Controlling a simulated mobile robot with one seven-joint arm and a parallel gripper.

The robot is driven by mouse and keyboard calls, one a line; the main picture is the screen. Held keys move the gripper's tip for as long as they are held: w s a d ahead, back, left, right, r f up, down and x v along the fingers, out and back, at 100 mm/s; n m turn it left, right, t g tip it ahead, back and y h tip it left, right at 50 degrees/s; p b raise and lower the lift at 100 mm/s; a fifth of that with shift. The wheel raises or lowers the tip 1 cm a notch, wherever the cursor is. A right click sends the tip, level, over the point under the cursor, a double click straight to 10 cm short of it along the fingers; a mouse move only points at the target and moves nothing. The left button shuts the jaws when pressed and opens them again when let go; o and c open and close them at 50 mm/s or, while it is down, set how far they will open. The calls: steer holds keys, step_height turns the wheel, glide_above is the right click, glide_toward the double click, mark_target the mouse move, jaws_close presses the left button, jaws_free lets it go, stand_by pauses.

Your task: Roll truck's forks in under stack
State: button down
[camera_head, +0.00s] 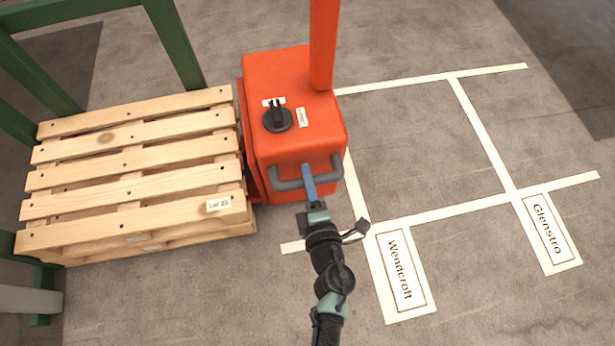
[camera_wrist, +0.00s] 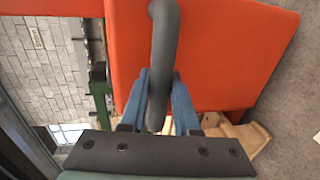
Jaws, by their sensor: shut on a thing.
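The orange truck (camera_head: 290,130) stands in the middle of the head view, its left side close against the right end of the stack of wooden pallets (camera_head: 135,150). Its forks are not seen; the stack and the truck's body hide that area. A dark grey handle bar (camera_head: 288,185) runs along the truck's near side. My gripper (camera_head: 308,172) is shut on this handle near its middle. In the wrist view my blue fingers (camera_wrist: 160,100) sit on both sides of the grey bar (camera_wrist: 164,50), with the orange body behind.
A green frame (camera_head: 175,45) stands around the stack's far and left sides. White floor lines mark bays at right, with signs reading Wendcroft (camera_head: 401,272) and Glenstro (camera_head: 548,232). The bay floor (camera_head: 425,150) is clear. A black knob (camera_head: 277,118) sits on the truck's top.

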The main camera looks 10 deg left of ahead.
mark_target(293, 184)
steer(key=shift+a, duration=0.1)
steer(key=shift+s+a, duration=0.35)
steer(key=shift+a, duration=0.45)
steer(key=shift+s+a, duration=0.3)
steer(key=shift+a, duration=0.5)
steer(key=c, duration=0.7)
jaws_free()
steer(key=shift+o, duration=0.2)
steer(key=shift+d, duration=0.15)
steer(key=shift+w, duration=0.1)
steer(key=shift+d, duration=0.1)
